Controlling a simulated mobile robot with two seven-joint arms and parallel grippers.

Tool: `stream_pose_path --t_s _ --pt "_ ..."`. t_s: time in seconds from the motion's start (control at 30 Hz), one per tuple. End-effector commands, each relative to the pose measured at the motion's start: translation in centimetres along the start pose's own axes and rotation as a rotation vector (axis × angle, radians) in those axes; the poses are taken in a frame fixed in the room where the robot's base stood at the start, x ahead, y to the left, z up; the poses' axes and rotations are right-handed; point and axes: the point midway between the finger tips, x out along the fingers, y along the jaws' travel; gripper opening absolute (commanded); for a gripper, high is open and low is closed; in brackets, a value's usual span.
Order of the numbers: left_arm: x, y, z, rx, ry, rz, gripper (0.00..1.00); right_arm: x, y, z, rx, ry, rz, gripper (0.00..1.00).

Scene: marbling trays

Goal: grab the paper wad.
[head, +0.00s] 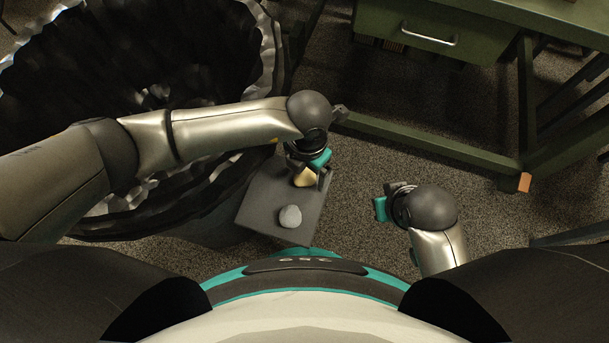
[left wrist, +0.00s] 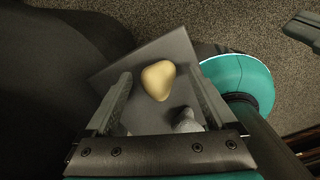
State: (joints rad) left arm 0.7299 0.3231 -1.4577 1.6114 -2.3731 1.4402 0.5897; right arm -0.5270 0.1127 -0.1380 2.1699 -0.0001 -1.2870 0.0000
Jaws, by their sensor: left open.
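A grey, rounded lump (head: 290,216) lies on a flat grey top (head: 262,196); it may be the paper wad, but its material is hard to tell. In the left wrist view it shows partly (left wrist: 187,119), cut off by the right finger and gripper body. A smooth yellow lump (head: 304,178) lies farther from my body on the same top. My left gripper (head: 308,174) is open over the yellow lump, which shows between its fingers in the left wrist view (left wrist: 158,80). My right gripper (head: 382,207) is off to the right, away from both lumps; its fingers are unclear.
A large dark bin-like thing with a crinkled liner (head: 268,60) stands at the left, beside the grey top. A green desk (head: 440,25) with a drawer stands at the back right, its lower beam crossing behind. Carpeted floor (head: 370,160) is clear between my grippers.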

Motion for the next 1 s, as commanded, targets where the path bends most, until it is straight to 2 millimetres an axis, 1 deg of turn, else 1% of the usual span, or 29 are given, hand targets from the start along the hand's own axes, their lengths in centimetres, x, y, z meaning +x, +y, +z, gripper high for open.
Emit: stream_pose_path --t_s 0.17,0.2,0.9,0.97,1.0 --pt "-0.02 -0.03 0.0 0.0 0.0 0.0 0.91 -0.04 0.02 0.01 0.0 -0.001 0.0 0.0" --pt "-0.02 -0.03 0.0 0.0 0.0 0.0 0.88 -0.03 0.02 0.01 0.0 -0.001 0.0 0.0" --pt "-0.04 -0.01 0.01 0.0 0.0 0.0 0.1 0.0 0.0 0.0 0.0 0.0 0.0 0.0" --pt "-0.04 -0.01 0.01 0.0 0.0 0.0 0.03 0.01 0.0 0.0 0.0 0.0 0.0 0.0" --pt "-0.04 -0.01 0.01 0.0 0.0 0.0 0.02 0.01 0.0 -0.01 0.0 0.0 0.0 0.0"
